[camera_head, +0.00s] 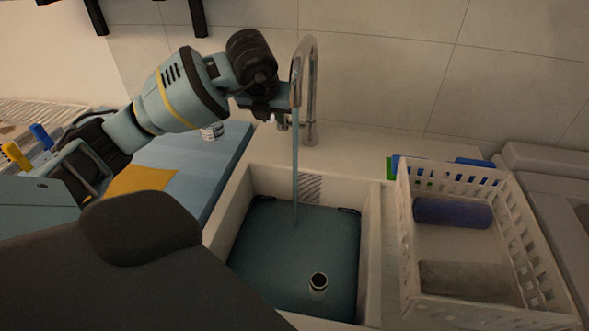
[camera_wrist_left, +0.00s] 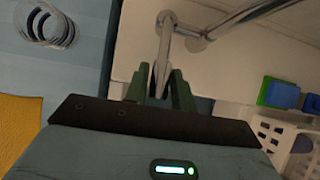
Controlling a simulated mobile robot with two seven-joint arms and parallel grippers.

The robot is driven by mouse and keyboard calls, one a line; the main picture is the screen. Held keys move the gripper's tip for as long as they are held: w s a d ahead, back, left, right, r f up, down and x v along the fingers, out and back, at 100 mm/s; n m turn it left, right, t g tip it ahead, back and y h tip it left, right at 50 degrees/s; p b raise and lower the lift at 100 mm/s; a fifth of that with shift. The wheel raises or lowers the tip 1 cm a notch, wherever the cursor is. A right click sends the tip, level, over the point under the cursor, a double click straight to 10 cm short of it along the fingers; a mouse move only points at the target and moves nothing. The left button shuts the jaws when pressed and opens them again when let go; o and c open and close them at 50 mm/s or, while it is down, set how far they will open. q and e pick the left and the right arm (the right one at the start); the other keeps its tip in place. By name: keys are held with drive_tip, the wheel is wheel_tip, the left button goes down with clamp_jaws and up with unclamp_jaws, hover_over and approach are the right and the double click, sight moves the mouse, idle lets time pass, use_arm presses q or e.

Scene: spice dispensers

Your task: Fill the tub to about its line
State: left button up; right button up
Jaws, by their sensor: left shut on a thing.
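The tub (camera_head: 262,262) sits in the white sink (camera_head: 371,250), its inside filled with a flat teal surface that looks like water. Dark clips show at its far corners. I cannot make out its line. A thin bluish stream (camera_head: 295,175) falls from the chrome tap (camera_head: 313,90) into the tub. My left gripper (camera_head: 272,113) is beside the tap, shut on its lever, which shows between the fingers in the left wrist view (camera_wrist_left: 160,85). A pale upright tube with a dark opening (camera_head: 318,284) stands in the tub's front part. My right gripper is not in view.
A white slotted basket (camera_head: 408,240) with a blue roll (camera_head: 452,212) and a grey roll (camera_head: 466,279) stands right of the sink. Blue and green items (camera_head: 473,163) lie behind it. A yellow cloth (camera_head: 141,179) lies on the blue surface at left.

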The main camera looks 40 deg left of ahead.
use_arm(q)
drive_tip(key=shift+f, duration=0.1)
drive_tip(key=shift+s+d+f+b, duration=0.15)
drive_tip(key=shift+s+f+b, duration=0.15)
drive_tip(key=shift+f, duration=0.2)
drive_tip(key=shift+s+d+f+b, duration=0.15)
drive_tip(key=shift+s+f, duration=0.1)
drive_tip(key=shift+f, duration=0.2)
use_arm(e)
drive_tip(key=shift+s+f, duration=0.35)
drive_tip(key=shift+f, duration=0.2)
use_arm(q)
drive_tip(key=shift+f, duration=0.1)
drive_tip(key=shift+s+d+f+b, duration=0.1)
drive_tip(key=shift+s+f+b, duration=0.1)
drive_tip(key=shift+f, duration=0.15)
drive_tip(key=shift+s+f+b, duration=0.1)
drive_tip(key=shift+f+b, duration=0.1)
drive_tip(key=shift+f, duration=0.1)
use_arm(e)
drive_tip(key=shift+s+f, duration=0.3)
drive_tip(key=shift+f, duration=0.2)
use_arm(q)
drive_tip(key=o, duration=0.9)
drive_tip(key=shift+r, duration=0.1)
drive_tip(key=shift+w, duration=0.1)
